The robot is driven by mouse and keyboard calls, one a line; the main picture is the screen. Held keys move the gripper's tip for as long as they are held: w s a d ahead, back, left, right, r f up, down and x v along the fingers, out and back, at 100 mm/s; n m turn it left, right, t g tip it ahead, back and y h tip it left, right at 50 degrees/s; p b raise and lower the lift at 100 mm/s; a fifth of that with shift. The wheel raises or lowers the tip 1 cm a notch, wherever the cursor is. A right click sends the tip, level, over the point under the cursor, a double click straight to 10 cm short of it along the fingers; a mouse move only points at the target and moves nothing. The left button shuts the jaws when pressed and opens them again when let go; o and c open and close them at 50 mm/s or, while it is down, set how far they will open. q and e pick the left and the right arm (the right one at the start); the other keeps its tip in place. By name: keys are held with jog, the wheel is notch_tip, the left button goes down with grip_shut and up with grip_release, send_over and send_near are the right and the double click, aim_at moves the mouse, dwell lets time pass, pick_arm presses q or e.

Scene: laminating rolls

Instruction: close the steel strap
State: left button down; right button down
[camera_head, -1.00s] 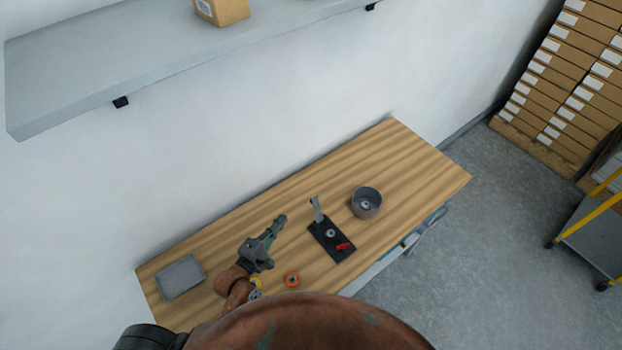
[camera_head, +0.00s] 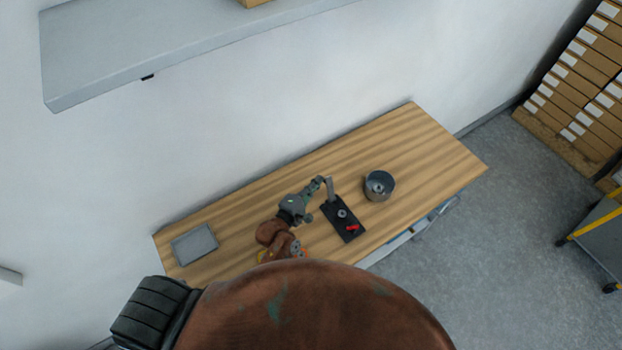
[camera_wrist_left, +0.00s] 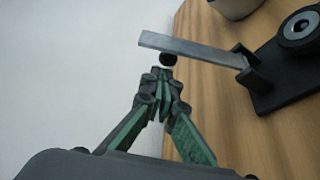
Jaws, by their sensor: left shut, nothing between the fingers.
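The steel strap (camera_wrist_left: 195,50) is a flat grey bar hinged on a black base plate (camera_head: 351,229). It stands raised from the plate's far end in the head view (camera_head: 330,188). The plate also carries a round grey hub (camera_head: 342,213) and a red part (camera_head: 352,228). My left gripper (camera_head: 322,181) is shut and empty, its tips close beside the raised strap. In the left wrist view its fingertips (camera_wrist_left: 167,62) are just below the strap's free end; I cannot tell whether they touch. My right gripper is not in view.
A grey round container (camera_head: 380,186) stands right of the plate. A grey tray (camera_head: 195,245) lies at the table's left end. The wooden table (camera_head: 420,140) is clear at its far right. A shelf (camera_head: 180,45) hangs on the wall above.

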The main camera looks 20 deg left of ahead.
pick_arm(q)
jog(key=shift+s+d, duration=0.1)
jog(key=shift+d, duration=0.1)
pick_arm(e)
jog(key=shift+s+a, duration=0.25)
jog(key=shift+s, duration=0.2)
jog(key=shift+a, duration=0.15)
pick_arm(q)
jog(key=shift+s+d+r, duration=0.1)
